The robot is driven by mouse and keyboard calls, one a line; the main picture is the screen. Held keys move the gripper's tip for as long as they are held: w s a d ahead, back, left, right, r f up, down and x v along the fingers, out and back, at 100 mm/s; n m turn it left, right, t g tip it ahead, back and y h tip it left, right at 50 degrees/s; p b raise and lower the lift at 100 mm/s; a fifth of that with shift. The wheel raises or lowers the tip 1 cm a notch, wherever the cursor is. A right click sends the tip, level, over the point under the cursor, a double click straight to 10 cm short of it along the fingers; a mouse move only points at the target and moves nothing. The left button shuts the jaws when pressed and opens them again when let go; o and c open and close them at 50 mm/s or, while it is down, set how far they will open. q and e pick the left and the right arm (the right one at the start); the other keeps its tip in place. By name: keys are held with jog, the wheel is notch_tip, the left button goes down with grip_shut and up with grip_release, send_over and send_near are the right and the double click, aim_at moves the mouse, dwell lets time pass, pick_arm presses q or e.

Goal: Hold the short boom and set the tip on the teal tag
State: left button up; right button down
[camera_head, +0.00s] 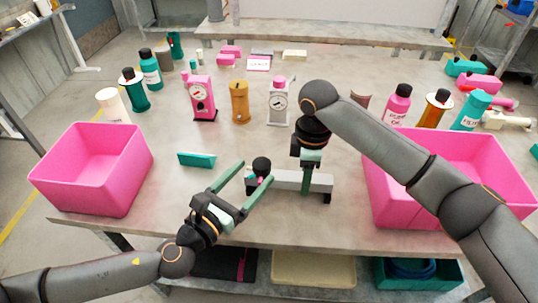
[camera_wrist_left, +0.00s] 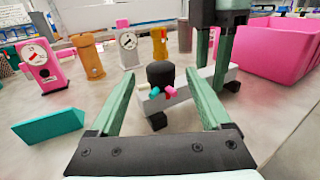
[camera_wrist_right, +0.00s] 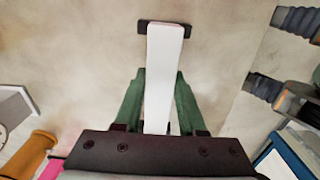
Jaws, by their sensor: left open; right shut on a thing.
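The boom, a pale grey bar on dark feet (camera_head: 288,180), rests on the table near its front edge. My right gripper (camera_head: 309,188) is shut on the bar from above; the right wrist view shows the bar (camera_wrist_right: 164,55) between its fingers. At the bar's left end is a black knob (camera_head: 262,166) with small coloured bits below it, one of them teal (camera_wrist_left: 155,91). My left gripper (camera_head: 255,173) is open, its fingers on either side of the knob. I cannot tell if they touch it. A separate teal strip (camera_head: 197,159) stands left of the boom.
Pink bins stand at left (camera_head: 88,186) and right (camera_head: 480,160). Behind the boom stand a pink gauge pump (camera_head: 201,98), an orange pump (camera_head: 240,102) and a grey gauge pump (camera_head: 278,102). Several bottles stand at both sides. The table between strip and pumps is clear.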

aim_at(267, 158)
pick_arm(q)
jog(key=x, duration=0.7)
jog(key=shift+w+d, duration=0.1)
jog(key=shift+w, duration=0.05)
jog(key=shift+c, duration=0.3)
grip_shut()
